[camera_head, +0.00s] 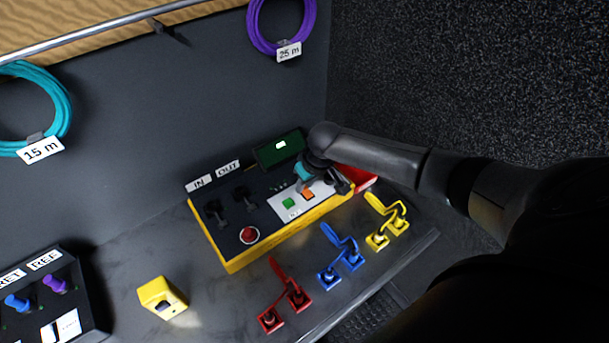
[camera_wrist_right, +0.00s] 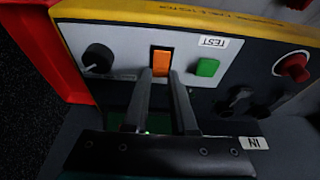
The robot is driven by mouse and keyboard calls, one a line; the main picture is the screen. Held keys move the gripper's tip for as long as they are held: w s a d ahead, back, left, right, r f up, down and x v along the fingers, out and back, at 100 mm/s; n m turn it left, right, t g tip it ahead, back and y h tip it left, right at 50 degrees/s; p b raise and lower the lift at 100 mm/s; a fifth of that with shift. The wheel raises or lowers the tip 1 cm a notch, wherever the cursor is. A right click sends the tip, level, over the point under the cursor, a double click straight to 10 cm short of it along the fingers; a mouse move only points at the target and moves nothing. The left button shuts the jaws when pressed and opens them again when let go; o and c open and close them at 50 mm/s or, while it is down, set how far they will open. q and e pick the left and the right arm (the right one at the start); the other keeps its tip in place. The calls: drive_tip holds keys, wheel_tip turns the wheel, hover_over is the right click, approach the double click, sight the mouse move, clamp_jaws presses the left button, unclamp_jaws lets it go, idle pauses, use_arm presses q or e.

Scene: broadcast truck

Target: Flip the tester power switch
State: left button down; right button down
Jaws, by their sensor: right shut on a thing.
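The tester (camera_head: 225,255) is a yellow-edged box with a dark top, standing on the grey bench. The orange power switch (camera_head: 308,194) sits on its pale panel beside a green button (camera_head: 288,203). In the right wrist view the orange switch (camera_wrist_right: 160,62) is between the tips of my right gripper (camera_wrist_right: 161,75), next to the green TEST button (camera_wrist_right: 207,67). My right gripper (camera_head: 312,183) reaches down over the panel from the right and is shut on the switch. Which way the switch is tilted is not clear. My left gripper is not in view.
A black knob (camera_wrist_right: 97,60) and a red push button (camera_head: 249,235) share the tester top. A small screen (camera_head: 280,147) stands behind. Red (camera_head: 287,292), blue (camera_head: 341,255) and yellow (camera_head: 387,222) cables lie along the front edge. A yellow block (camera_head: 160,295) stands at left.

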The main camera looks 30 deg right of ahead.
idle(0.3)
drive_tip(key=c, duration=0.7)
unclamp_jaws()
drive_tip(key=p+v, duration=0.3)
drive_tip(key=v, duration=1.2)
drive_tip(key=shift+s, duration=0.2)
drive_tip(key=shift+s, duration=0.1)
